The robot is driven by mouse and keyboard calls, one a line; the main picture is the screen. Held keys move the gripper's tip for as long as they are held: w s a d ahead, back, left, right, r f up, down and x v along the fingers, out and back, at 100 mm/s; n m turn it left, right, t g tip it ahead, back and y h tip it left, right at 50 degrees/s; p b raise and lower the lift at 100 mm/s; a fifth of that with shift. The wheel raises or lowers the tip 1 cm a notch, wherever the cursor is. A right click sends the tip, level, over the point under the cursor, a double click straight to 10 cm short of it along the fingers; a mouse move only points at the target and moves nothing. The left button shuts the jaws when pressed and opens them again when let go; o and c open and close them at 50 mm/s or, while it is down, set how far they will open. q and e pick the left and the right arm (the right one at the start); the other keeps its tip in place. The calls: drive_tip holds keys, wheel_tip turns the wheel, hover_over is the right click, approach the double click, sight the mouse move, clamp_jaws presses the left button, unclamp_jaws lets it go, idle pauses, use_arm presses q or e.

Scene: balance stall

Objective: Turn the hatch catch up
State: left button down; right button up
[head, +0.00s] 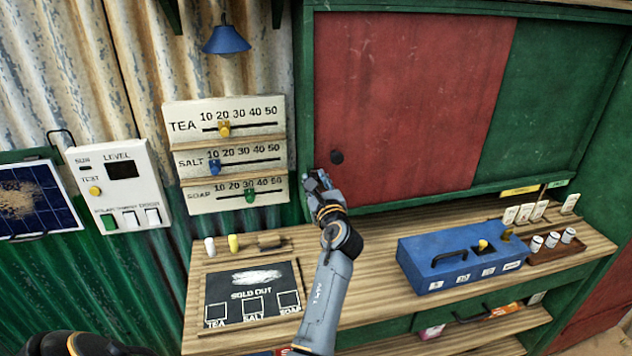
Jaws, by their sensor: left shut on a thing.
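The hatch has a red panel (415,95) with a dark round spot (337,157) low on its left side, set in a green frame (307,90). My left gripper (314,179) is at the lower left corner of the hatch, against the frame edge. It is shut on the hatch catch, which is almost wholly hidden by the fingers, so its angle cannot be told. My right gripper is not in view.
A wooden counter (375,255) runs below the hatch. On it are a dark sold-out board (252,280) and a blue box (445,250) with a handle. Price sliders (265,108) and a white level panel (125,165) hang at left. A blue lamp (226,40) hangs above.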

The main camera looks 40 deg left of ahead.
use_arm(q)
drive_tip(key=shift+f, duration=0.15)
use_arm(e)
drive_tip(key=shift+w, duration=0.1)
use_arm(q)
drive_tip(key=n, duration=0.2)
drive_tip(key=shift+s+a+n, duration=0.25)
drive_tip(key=shift+s+n, duration=0.05)
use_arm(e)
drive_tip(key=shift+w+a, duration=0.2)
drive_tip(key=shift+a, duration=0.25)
